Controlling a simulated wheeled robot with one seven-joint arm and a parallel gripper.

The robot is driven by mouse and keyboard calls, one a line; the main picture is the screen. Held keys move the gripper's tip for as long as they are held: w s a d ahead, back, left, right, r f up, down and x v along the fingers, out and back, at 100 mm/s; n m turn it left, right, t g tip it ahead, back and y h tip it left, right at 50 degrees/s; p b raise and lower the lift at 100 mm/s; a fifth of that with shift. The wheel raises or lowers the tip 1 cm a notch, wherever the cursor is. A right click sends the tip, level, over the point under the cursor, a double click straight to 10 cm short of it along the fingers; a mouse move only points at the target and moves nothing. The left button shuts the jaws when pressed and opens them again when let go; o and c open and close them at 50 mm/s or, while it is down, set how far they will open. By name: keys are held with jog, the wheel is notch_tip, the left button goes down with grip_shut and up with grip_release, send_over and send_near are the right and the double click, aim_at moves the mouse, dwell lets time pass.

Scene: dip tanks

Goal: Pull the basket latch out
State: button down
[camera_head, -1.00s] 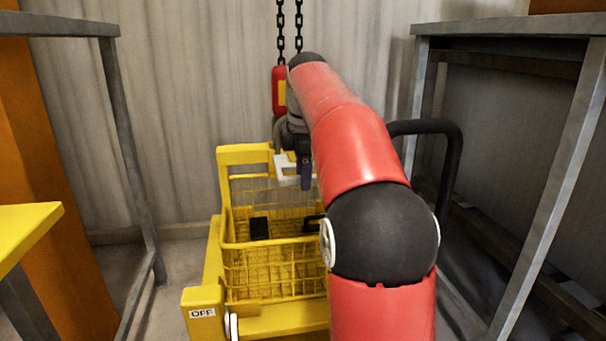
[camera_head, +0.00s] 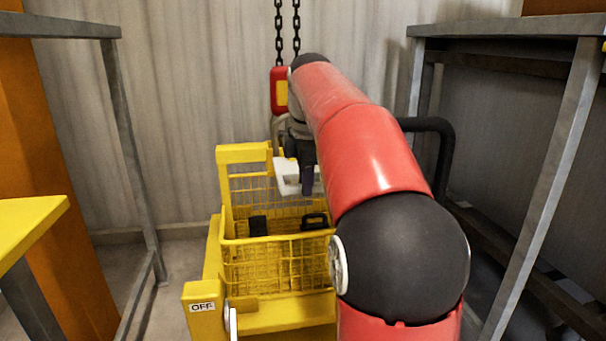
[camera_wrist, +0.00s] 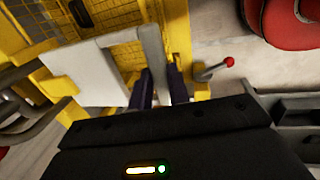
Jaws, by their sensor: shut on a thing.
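The yellow wire basket (camera_head: 275,262) stands in a yellow frame (camera_head: 243,152) in the head view. My gripper (camera_head: 307,182) is above the basket's far right part, pointing down, beside a white plate (camera_head: 287,176). In the wrist view my gripper's two dark fingers (camera_wrist: 160,86) close on a grey bar (camera_wrist: 152,48), which looks like the latch handle. The white plate (camera_wrist: 88,75) lies just left of the fingers there. A short lever with a red knob (camera_wrist: 230,62) shows right of them. My arm hides the basket's right side.
A red hoist block (camera_head: 279,91) hangs on chains behind the basket. Grey metal stands flank it on the left (camera_head: 128,150) and right (camera_head: 565,160). A black curved tube (camera_head: 445,150) is right of my arm. An OFF label (camera_head: 202,307) is on the near yellow post.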

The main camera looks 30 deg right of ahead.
jog(key=shift+s+a, duration=0.25)
jog(key=shift+s, duration=0.5)
jog(key=c, duration=1.3)
grip_release()
jog(key=shift+r, duration=0.1)
jog(key=r+p, duration=0.1)
jog(key=r, duration=0.1)
jog(key=s+r+p, duration=0.1)
jog(key=r, duration=0.2)
jog(key=r+p, duration=0.1)
jog(key=r, duration=0.1)
jog(key=shift+s+a+r, duration=0.2)
jog(key=shift+r, duration=0.05)
